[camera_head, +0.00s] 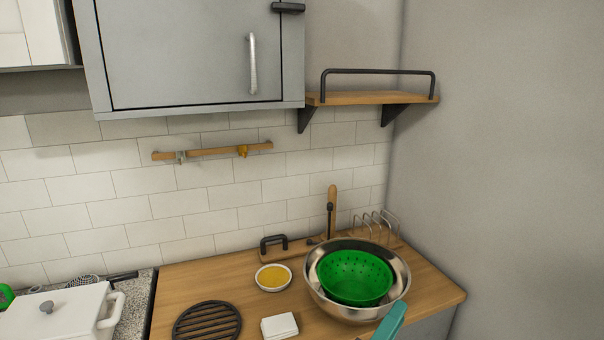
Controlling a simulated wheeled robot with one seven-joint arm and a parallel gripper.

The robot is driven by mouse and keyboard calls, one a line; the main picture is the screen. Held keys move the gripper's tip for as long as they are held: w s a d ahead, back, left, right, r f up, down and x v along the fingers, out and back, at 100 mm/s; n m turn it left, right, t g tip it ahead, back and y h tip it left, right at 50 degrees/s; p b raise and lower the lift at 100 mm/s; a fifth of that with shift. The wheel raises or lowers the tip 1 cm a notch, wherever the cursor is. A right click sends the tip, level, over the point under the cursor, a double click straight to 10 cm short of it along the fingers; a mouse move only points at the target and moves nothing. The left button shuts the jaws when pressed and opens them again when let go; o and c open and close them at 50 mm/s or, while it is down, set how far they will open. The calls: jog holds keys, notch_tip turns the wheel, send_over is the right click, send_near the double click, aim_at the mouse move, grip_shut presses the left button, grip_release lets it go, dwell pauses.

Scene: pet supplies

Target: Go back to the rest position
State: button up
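My gripper and arm do not show clearly in the head view. A teal piece (390,322) juts up from the bottom edge in front of the metal bowl, and I cannot tell what it belongs to. A green colander (355,279) sits inside a large shiny metal bowl (400,285) on the wooden counter (190,275).
A small bowl of yellow contents (273,278), a black round grate (207,322) and a white block (280,326) lie on the counter. A lidded white pot (55,315) stands left. A wall shelf (370,98) and grey cabinet (180,55) hang above. A wall (500,150) bounds the right.

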jog(key=s+a+f+n+t+y, duration=0.1)
jog(key=s+a+f+y, duration=0.25)
jog(key=f, duration=0.35)
jog(key=s+a+f+t+y, duration=0.1)
jog(key=s+a+f+y, duration=0.25)
jog(key=f, duration=0.35)
jog(key=s+a+f+n+t+y, duration=0.1)
jog(key=s+a+f+y, duration=0.3)
jog(key=f, duration=0.4)
jog(key=s+a+f+m, duration=0.2)
jog(key=s+m, duration=0.1)
jog(key=s, duration=0.4)
jog(key=s+a+f+m+g+y, duration=0.1)
jog(key=s+m, duration=0.3)
jog(key=s, duration=0.4)
jog(key=s+a+f+m+g+y, duration=0.1)
jog(key=s+a+f+m, duration=0.2)
jog(key=s, duration=0.4)
jog(key=shift+s+a+f+m, duration=0.15)
jog(key=shift+s+f+m, duration=0.25)
jog(key=shift+m, duration=0.2)
